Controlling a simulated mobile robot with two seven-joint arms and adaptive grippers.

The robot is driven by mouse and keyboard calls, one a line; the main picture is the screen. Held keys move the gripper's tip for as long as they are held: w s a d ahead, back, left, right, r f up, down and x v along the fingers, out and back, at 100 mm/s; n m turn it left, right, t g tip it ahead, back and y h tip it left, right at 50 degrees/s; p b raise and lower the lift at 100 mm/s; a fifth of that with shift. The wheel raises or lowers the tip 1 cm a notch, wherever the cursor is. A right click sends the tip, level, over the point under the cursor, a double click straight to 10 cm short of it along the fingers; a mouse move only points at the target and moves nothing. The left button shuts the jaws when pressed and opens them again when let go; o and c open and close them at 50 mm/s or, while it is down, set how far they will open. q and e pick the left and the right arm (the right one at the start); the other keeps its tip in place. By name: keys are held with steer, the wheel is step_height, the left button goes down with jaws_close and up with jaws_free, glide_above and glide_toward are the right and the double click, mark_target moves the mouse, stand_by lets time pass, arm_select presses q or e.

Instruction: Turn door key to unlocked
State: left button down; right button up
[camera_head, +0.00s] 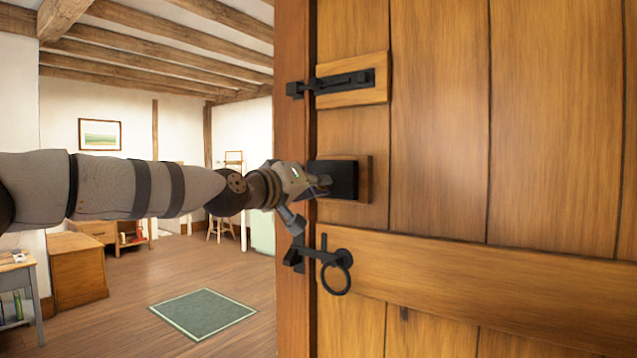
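The wooden plank door (440,120) fills the right half of the head view. A black lock case (346,179) on a small wooden block is fixed near the door's left edge. My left arm reaches in from the left, and my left gripper (322,183) is right at the left side of this lock case. The key cannot be made out; the gripper covers that spot. Whether the fingers are shut on a key is too small to tell. My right gripper is not in view.
A black bolt (340,82) sits above the lock, and a black latch with a ring handle (336,275) sits below it, close under my gripper. Left of the door, the room shows a green rug (203,314), a wooden cabinet (78,270) and open wooden floor.

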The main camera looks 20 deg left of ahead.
arm_select(q)
steer(key=m, duration=0.7)
steer(key=m+p, duration=0.1)
steer(key=m, duration=0.5)
steer(key=shift+r+m, duration=0.1)
steer(key=shift+m, duration=0.3)
steer(key=m, duration=0.5)
steer(key=shift+m+p, duration=0.3)
steer(key=shift+p, duration=0.05)
steer(key=m, duration=0.3)
steer(key=shift+m, duration=1.3)
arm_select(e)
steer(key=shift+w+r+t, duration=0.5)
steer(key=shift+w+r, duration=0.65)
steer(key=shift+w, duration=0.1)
arm_select(q)
steer(key=shift+r, duration=0.15)
steer(key=c, duration=1.8)
jaws_free()
